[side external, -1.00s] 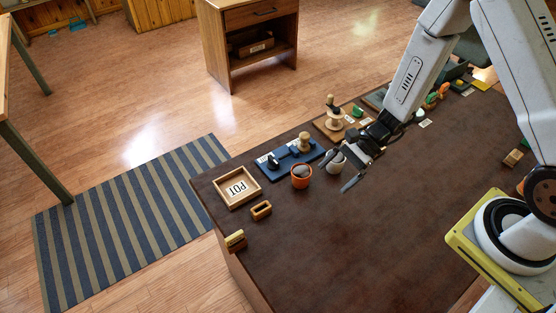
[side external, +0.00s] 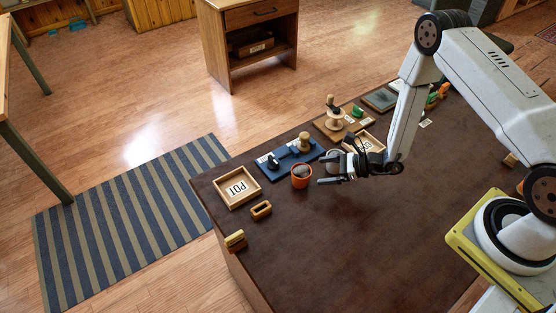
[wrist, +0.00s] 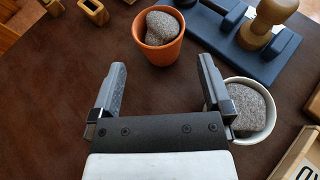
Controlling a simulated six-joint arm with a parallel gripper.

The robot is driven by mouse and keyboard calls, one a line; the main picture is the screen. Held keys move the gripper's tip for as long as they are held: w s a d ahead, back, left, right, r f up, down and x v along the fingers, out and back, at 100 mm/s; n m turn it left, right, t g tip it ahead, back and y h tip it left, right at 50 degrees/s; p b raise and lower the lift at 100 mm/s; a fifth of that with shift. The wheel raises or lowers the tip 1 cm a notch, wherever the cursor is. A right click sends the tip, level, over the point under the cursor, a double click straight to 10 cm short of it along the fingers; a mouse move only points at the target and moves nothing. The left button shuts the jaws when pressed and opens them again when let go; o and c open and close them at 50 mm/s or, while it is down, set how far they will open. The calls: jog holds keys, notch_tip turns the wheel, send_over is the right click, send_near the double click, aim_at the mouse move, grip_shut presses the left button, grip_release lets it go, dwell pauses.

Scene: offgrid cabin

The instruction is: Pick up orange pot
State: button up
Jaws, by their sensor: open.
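The orange pot (side external: 301,182) stands upright on the dark table, with a grey-brown stone-like lump inside it. In the wrist view the orange pot (wrist: 160,57) is at the top centre, just beyond the fingertips. My gripper (side external: 322,172) is open and empty, its fingers pointing left toward the pot, close to it but apart. In the wrist view my gripper (wrist: 160,62) has its two fingers spread wide, with bare table between them.
A white pot (wrist: 267,122) with a similar lump stands close beside my right finger in the wrist view. A blue tray (side external: 275,170) with a wooden-handled tool lies behind the orange pot. A wooden tray marked POT (side external: 224,202) and a small wooden block (side external: 261,211) are left. The front table is clear.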

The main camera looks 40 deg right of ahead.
aim_at(311, 172)
jog(key=shift+x, duration=1.15)
jog(key=shift+x, duration=2.55)
jog(key=c, duration=1.1)
jog(key=shift+r, duration=0.1)
